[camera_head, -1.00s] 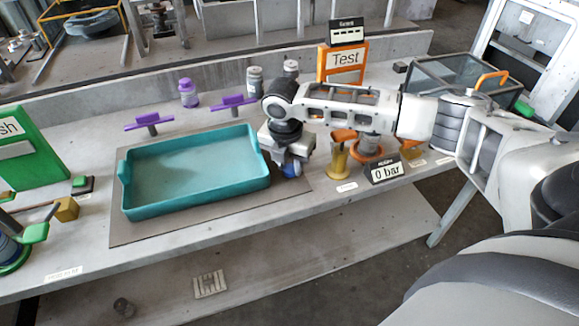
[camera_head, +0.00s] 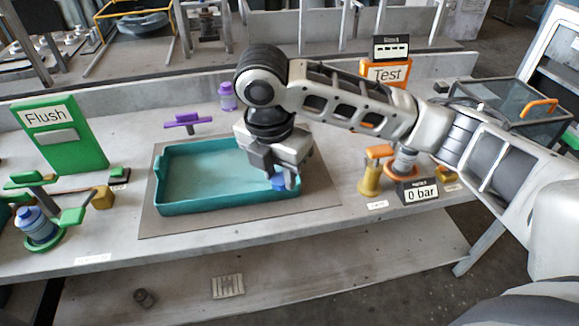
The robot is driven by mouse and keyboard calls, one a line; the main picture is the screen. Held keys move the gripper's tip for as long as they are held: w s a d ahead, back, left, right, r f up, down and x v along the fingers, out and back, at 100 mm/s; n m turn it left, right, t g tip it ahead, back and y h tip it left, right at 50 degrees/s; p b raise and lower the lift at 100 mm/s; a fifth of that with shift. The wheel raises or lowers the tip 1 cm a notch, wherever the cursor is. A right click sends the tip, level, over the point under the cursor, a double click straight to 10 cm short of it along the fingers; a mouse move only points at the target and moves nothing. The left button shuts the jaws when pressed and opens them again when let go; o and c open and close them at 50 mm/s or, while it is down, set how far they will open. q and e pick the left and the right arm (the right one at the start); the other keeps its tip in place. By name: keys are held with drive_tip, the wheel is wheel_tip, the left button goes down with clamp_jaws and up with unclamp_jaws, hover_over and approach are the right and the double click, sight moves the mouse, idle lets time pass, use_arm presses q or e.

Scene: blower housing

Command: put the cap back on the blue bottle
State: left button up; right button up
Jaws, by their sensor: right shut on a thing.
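My right gripper (camera_head: 284,178) points down over the right end of the teal tray (camera_head: 180,207). It is shut on a small blue piece that looks like the blue cap (camera_head: 278,184); the fingers and wrist hide part of it. The blue bottle (camera_head: 38,226) stands at the far left in a green holder (camera_head: 45,245), well to the left of my right gripper. I cannot make out the details of the bottle's top at this size. My left gripper is not in view.
The green Flush sign (camera_head: 60,135) stands behind the holder. A purple bottle (camera_head: 228,97) and a purple fixture (camera_head: 186,122) are behind the tray. The orange Test sign (camera_head: 385,73) and the 0 bar gauge (camera_head: 420,192) are to the right. The bench front is mostly clear.

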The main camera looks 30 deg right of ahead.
idle(0.4)
drive_tip(key=m, duration=0.4)
drive_tip(key=shift+s+d+f+m+g, duration=0.1)
drive_tip(key=shift+s+d+m+g, duration=0.1)
drive_tip(key=shift+s+m+g, duration=0.15)
drive_tip(key=m, duration=0.3)
drive_tip(key=shift+s+d+g, duration=0.15)
drive_tip(key=shift+g, duration=0.1)
drive_tip(key=m, duration=0.5)
drive_tip(key=s+d+m+g+y, duration=0.1)
drive_tip(key=m, duration=0.5)
drive_tip(key=s+m, duration=0.1)
drive_tip(key=m, duration=0.4)
drive_tip(key=shift+s+d+f+m+g+y, duration=0.15)
drive_tip(key=shift+s+d+m+g+y, duration=0.05)
drive_tip(key=shift+m+g+y, duration=0.1)
